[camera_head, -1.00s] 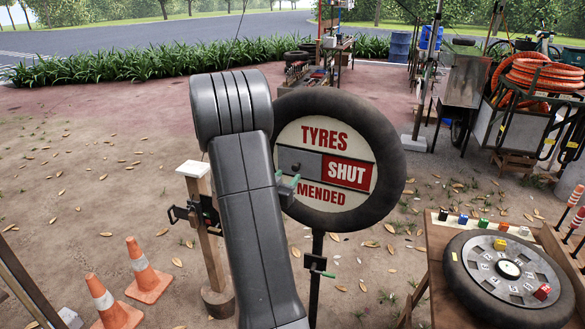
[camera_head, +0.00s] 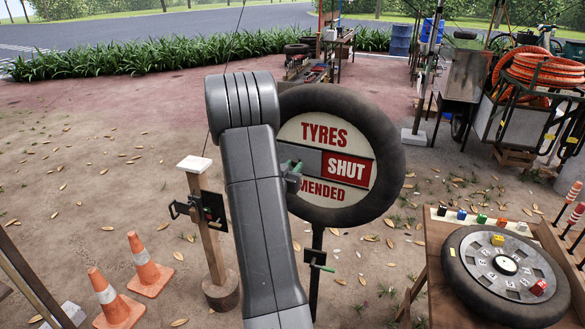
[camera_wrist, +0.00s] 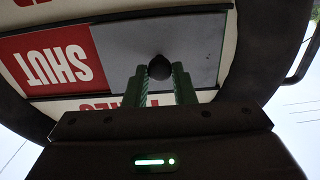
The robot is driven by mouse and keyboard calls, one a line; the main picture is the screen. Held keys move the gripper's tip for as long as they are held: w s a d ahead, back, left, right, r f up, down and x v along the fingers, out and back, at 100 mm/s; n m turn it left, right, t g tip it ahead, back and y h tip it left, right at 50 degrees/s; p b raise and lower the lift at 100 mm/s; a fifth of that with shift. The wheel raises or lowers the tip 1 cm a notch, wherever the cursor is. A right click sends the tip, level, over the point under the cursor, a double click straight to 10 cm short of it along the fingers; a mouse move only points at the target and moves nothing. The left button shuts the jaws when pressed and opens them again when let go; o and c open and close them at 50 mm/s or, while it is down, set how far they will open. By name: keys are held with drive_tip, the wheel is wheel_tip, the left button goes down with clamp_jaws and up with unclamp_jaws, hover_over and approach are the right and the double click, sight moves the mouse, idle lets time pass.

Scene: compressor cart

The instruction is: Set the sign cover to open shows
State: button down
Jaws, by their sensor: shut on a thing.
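The round sign (camera_head: 340,132) in a black tyre reads TYRES, SHUT and MENDED in the head view. Its grey sliding cover (camera_head: 309,160) lies over the left part of the middle band, with the red SHUT panel (camera_head: 347,169) bare at right. In the wrist view the sign is upside down, with the cover (camera_wrist: 125,50) right of SHUT. My gripper (camera_head: 292,172) is at the cover's left part. Its green fingers (camera_wrist: 160,83) are shut on the cover's dark round knob (camera_wrist: 159,68). My arm hides the sign's left edge in the head view.
A wooden post (camera_head: 207,225) with a black bracket stands left of my arm, near orange cones (camera_head: 147,266). A table at right holds a tyre with a numbered wheel (camera_head: 505,267) and coloured blocks. A green-handled clamp (camera_head: 317,261) sits on the sign's pole.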

drive_tip(key=s+d+b, duration=0.3)
drive_tip(key=d+b, duration=0.1)
drive_tip(key=d, duration=0.3)
drive_tip(key=s+d+b, duration=0.3)
drive_tip(key=d+b, duration=0.2)
drive_tip(key=d, duration=0.2)
drive_tip(key=shift+s, duration=0.15)
drive_tip(key=c, duration=1.2)
unclamp_jaws()
drive_tip(key=shift+s+d, duration=0.1)
drive_tip(key=shift+d, duration=0.15)
drive_tip(key=shift+a, duration=0.1)
drive_tip(key=b+v, duration=0.2)
drive_tip(key=v, duration=1.1)
drive_tip(key=shift+s, duration=0.4)
drive_tip(key=shift+w+a, duration=0.1)
